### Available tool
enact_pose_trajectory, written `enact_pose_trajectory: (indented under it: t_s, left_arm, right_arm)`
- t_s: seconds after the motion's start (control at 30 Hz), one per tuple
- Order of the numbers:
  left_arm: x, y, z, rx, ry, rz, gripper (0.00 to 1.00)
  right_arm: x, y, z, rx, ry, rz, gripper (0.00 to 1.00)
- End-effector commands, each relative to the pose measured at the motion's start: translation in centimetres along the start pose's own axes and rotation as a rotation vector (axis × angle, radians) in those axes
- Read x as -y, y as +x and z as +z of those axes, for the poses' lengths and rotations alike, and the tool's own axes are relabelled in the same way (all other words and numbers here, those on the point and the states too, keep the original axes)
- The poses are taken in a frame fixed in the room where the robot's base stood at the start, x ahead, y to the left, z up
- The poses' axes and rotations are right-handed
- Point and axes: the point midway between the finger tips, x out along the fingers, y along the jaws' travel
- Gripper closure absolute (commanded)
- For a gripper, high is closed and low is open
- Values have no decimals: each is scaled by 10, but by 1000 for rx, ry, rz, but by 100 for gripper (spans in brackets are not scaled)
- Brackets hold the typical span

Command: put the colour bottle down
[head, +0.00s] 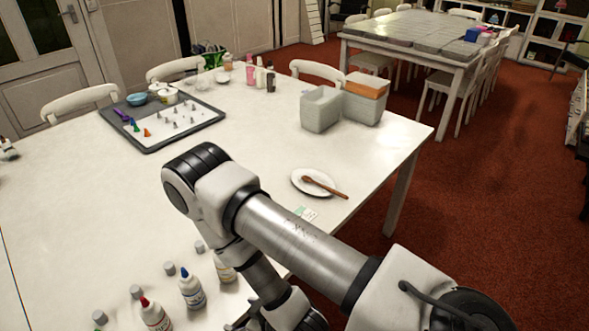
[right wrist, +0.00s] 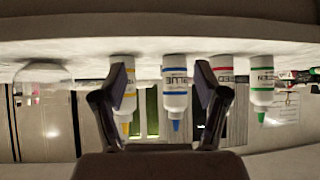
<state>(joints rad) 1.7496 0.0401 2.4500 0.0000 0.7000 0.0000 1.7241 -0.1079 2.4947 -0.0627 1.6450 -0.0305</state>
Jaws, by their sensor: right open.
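Several colour bottles stand upright on the white table at its near edge. The blue-tipped bottle (head: 190,289) and red-tipped bottle (head: 155,315) show clearly; the yellow one (head: 226,270) is partly behind my right arm. In the right wrist view, which is upside down, my right gripper (right wrist: 163,88) is open. The blue bottle (right wrist: 175,90) shows between its fingers, apart from them as far as I can see. The yellow bottle (right wrist: 128,112) and red bottle (right wrist: 226,72) are partly behind the fingers. The green bottle (right wrist: 262,85) stands to the right. My left gripper is not in view.
Several small grey caps (head: 169,268) stand on the white table (head: 80,210) behind the bottles. A grey tray (head: 165,140) and grey boxes (head: 320,110) stand farther back. The table's left-middle is clear.

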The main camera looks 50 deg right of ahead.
Motion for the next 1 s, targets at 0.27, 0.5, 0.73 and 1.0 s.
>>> enact_pose_trajectory:
  t_s: [0.27, 0.5, 0.73, 1.0]
  left_arm:
    - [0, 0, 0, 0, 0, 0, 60]
    - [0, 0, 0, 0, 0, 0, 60]
    - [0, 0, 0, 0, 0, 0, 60]
    - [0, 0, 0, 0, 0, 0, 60]
  right_arm:
    - [-26, -45, 136, 749, 169, 86, 27]
    - [-24, -62, 152, 873, 200, 89, 27]
    - [-24, -62, 152, 871, 199, 89, 27]
    - [-24, -61, 152, 870, 198, 89, 27]
